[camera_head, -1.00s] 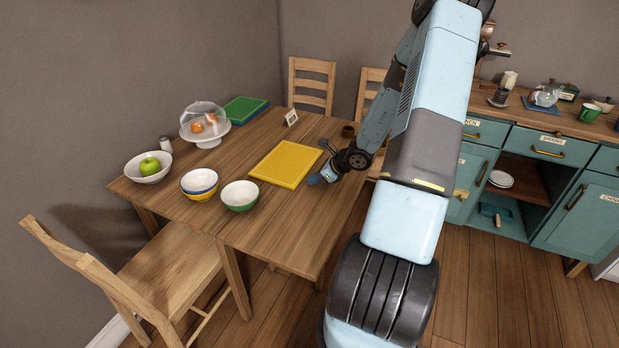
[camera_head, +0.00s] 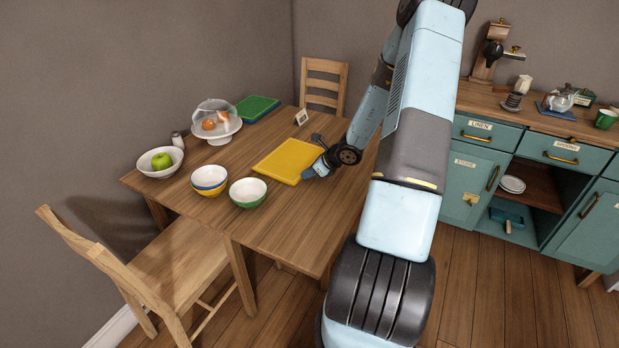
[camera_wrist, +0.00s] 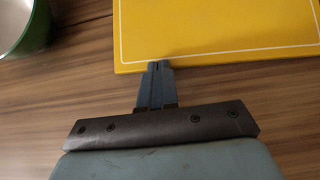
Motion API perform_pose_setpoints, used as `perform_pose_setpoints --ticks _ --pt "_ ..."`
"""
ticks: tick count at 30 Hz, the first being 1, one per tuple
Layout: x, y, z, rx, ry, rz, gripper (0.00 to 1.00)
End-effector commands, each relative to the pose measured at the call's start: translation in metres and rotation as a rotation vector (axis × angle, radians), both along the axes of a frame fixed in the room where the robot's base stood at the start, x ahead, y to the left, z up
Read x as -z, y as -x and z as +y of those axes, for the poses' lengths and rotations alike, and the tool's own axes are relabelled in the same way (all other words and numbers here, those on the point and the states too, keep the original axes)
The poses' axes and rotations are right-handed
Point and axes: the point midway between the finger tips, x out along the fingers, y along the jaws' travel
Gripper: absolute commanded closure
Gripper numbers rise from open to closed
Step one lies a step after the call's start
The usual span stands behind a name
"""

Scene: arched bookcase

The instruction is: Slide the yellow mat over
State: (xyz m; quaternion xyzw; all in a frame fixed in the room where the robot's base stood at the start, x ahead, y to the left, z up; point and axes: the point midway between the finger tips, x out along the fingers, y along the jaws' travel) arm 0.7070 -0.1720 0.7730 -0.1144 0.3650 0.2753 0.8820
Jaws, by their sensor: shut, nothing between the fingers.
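The yellow mat (camera_head: 287,160) lies flat on the wooden table, with a thin pale line near its border. It also shows in the wrist view (camera_wrist: 215,30), filling the upper right. My gripper (camera_head: 306,176) is at the mat's right edge in the head view. In the wrist view my gripper (camera_wrist: 159,66) has its fingers together, their tips at the mat's near edge, touching or nearly touching it. Nothing is held between them. Part of the mat's right end is hidden by my gripper in the head view.
Beyond are a bowl with a green apple (camera_head: 161,160), a domed cake stand (camera_head: 218,132), a green board (camera_head: 257,106) and a small card (camera_head: 301,117). The table's front right is clear.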

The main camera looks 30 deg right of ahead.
Motion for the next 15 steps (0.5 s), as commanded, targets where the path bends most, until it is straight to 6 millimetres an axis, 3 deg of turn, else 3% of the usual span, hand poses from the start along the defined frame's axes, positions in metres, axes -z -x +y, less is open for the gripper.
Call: perform_pose_setpoints --ticks 15 --pt "0.001 -0.059 0.032 0.018 -0.001 0.002 1.00"
